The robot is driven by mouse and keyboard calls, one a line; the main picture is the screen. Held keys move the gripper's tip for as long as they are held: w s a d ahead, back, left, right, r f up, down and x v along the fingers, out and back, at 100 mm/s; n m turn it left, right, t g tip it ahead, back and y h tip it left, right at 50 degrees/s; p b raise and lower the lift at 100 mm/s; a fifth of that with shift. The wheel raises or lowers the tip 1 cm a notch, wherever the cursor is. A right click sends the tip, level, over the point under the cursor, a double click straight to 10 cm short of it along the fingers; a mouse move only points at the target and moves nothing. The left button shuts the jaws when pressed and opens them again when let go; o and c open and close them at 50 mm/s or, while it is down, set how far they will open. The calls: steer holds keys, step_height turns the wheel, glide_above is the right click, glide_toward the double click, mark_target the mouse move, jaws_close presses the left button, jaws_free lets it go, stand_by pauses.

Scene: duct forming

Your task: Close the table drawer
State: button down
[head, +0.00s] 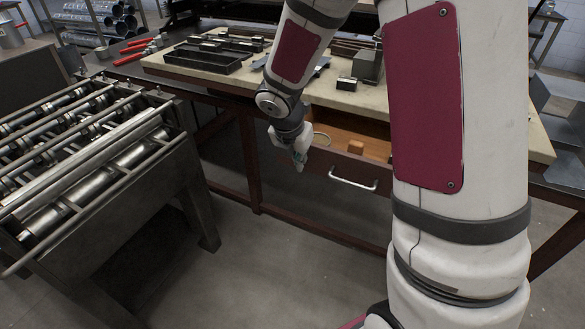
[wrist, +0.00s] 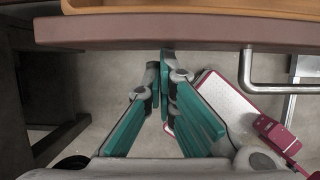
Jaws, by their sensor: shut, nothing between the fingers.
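The table drawer (head: 322,165) is pulled out below the worktable (head: 195,75), with its light wooden inside showing. Its front is dark red-brown and carries a bent metal handle (head: 353,179). In the wrist view the drawer front (wrist: 150,31) crosses the top, with part of the handle (wrist: 244,72) at right. My gripper (head: 299,166) is at the left part of the drawer front, left of the handle. In the wrist view its teal fingers (wrist: 165,58) meet, empty, close to the front's edge; I cannot tell if they touch it. My arm hides the drawer's right side.
A roller machine (head: 95,150) stands at left. Black trays (head: 208,59) and metal tools lie on the tabletop.

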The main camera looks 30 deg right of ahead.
steer(key=w+d, duration=0.3)
steer(key=d, duration=0.1)
steer(key=w+d, duration=0.4)
steer(key=d, duration=0.1)
steer(key=w+d, duration=0.3)
steer(key=d, duration=0.1)
steer(key=shift+w+d, duration=0.8)
steer(key=shift+d, duration=0.2)
steer(key=shift+r, duration=0.1)
